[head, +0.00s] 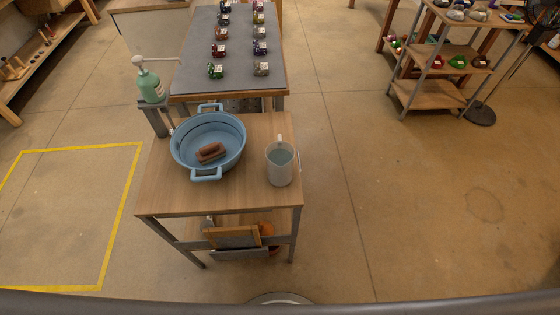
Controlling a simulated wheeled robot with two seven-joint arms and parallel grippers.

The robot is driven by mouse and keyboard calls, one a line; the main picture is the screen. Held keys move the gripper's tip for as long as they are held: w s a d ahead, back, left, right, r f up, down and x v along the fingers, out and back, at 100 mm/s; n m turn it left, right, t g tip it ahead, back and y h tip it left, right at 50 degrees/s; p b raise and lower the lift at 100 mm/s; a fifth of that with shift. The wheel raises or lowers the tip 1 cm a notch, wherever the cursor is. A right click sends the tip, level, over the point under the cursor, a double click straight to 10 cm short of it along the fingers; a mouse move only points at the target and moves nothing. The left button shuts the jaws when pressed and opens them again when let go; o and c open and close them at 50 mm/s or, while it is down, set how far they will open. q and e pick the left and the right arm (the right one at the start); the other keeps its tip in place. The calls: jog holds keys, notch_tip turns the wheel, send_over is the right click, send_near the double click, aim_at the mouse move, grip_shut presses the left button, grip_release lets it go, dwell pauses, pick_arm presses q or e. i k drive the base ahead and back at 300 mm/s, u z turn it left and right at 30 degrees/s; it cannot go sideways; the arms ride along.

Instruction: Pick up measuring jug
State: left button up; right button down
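A pale grey-white measuring jug (279,168) stands upright on the right side of the small wooden table (240,204). Its handle points away, toward the table's far edge, and its inside looks bluish. It stands to the right of a blue basin (185,157), apart from it. A brown block-like object (211,153) lies in the basin. Neither of my grippers is in the head view.
A green pump bottle (149,86) stands on a small stand behind the basin. A grey-topped table (232,48) with rows of small packs adjoins behind. Shelves (432,94) stand at the back right. Floor right of the wooden table is clear.

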aim_at(279, 155)
jog(key=k, duration=0.5)
jog(key=z, duration=1.5)
jog(key=i, duration=4.65)
jog(key=u, duration=3.95)
jog(key=i, duration=1)
jog(key=u, duration=0.05)
